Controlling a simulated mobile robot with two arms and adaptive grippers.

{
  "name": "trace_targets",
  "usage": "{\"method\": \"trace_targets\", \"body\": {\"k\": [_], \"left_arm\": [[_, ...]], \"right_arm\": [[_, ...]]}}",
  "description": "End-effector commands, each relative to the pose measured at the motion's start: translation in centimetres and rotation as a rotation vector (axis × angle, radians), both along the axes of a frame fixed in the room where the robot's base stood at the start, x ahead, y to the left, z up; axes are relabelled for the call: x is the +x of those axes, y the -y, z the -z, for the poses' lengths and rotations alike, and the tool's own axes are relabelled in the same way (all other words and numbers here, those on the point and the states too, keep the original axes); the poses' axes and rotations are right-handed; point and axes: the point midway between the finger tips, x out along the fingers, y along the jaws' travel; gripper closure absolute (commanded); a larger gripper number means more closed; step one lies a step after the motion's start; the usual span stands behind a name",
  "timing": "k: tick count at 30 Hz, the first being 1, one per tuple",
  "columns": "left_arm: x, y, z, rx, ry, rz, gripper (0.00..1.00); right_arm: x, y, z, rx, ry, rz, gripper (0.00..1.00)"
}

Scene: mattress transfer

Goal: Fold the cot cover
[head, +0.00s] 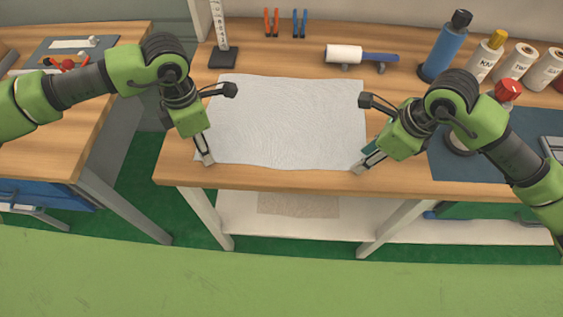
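The cot cover (285,118) is a thin white textured sheet. It lies flat and spread out on the wooden table, close to the front edge. My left gripper (219,128) is at the cover's left side, with one finger tip near its front left corner and the other by its back left part. The fingers are wide apart. My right gripper (362,135) is at the cover's right side, with one finger by the front right corner and the other near the right edge. Its fingers are also wide apart. Contact with the sheet cannot be told.
The table (300,180) holds a roller (345,54), a black-based ruler stand (222,57), small clamps (271,22) and a blue bottle (445,47) behind the cover. Several more bottles stand at the back right. A dark blue mat (455,172) lies right. A lower shelf (240,215) is below.

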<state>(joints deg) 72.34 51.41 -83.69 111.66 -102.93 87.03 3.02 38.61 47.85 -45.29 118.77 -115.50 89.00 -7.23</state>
Motion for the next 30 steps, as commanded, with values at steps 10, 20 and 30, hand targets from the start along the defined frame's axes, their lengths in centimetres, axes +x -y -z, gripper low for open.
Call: {"method": "trace_targets", "body": {"k": [10, 20, 30], "left_arm": [[0.01, 0.02, 0.24, 0.0, 0.0, 0.0, 0.73], [-0.01, 0.03, 0.57, -0.001, -0.001, 0.0, 1.0], [0.0, 0.01, 0.55, 0.0, 0.0, 0.0, 1.0]], "right_arm": [[0.0, -0.02, 0.25, 0.0, -0.001, 0.0, 0.73], [-0.02, -0.11, 0.57, 0.0, -0.002, -0.001, 1.0], [-0.03, -0.08, 0.61, -0.001, -0.003, -0.001, 1.0]]}}
